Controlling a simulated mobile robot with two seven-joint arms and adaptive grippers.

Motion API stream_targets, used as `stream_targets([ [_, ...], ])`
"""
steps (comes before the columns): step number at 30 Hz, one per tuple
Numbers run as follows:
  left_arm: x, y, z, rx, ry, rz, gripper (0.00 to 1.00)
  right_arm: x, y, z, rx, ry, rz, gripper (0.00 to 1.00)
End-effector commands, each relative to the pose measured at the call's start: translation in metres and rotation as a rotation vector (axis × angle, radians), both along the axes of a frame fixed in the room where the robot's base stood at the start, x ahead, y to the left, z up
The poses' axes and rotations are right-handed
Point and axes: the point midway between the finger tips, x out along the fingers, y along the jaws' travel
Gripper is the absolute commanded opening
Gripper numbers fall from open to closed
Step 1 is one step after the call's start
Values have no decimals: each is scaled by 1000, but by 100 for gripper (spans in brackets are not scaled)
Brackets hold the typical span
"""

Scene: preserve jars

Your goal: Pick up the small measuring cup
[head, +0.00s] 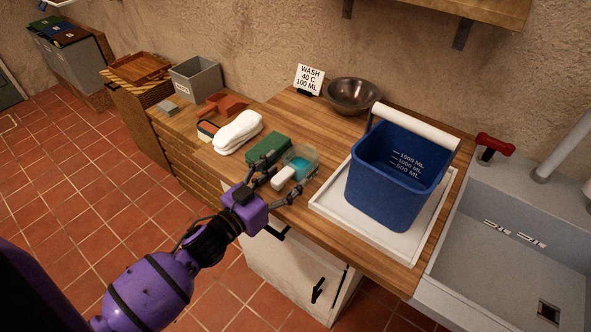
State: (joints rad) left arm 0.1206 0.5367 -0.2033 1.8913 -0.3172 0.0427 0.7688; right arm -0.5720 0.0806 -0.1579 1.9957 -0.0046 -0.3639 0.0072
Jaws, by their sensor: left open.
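The small measuring cup (301,157) is a clear cup with teal liquid, standing on the wooden counter at the centre of the head view. A white block-like part (283,177), which looks like its handle, sticks out toward me. My left gripper (284,182) is open, with one finger on each side of this white part. I cannot tell whether the fingers touch it. My right gripper is not in view.
A green box (267,149) stands close behind the left finger, with a folded white towel (238,132) farther left. A blue bucket (388,180) stands on a white tray (330,200) to the right, beside the sink (510,255). A metal bowl (352,95) and a sign (309,79) stand behind.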

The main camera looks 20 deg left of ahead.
Motion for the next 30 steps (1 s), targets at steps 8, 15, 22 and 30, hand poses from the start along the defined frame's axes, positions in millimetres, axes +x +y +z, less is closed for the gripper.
stream_targets([
  [8,33,-14,2,-1,-2,0,67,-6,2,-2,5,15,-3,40],
  [15,35,-15,0,0,0,0,67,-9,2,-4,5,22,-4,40],
  [22,35,-15,1,0,0,0,38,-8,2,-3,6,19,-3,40],
  [30,35,-15,2,0,-2,0,28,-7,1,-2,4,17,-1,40],
])
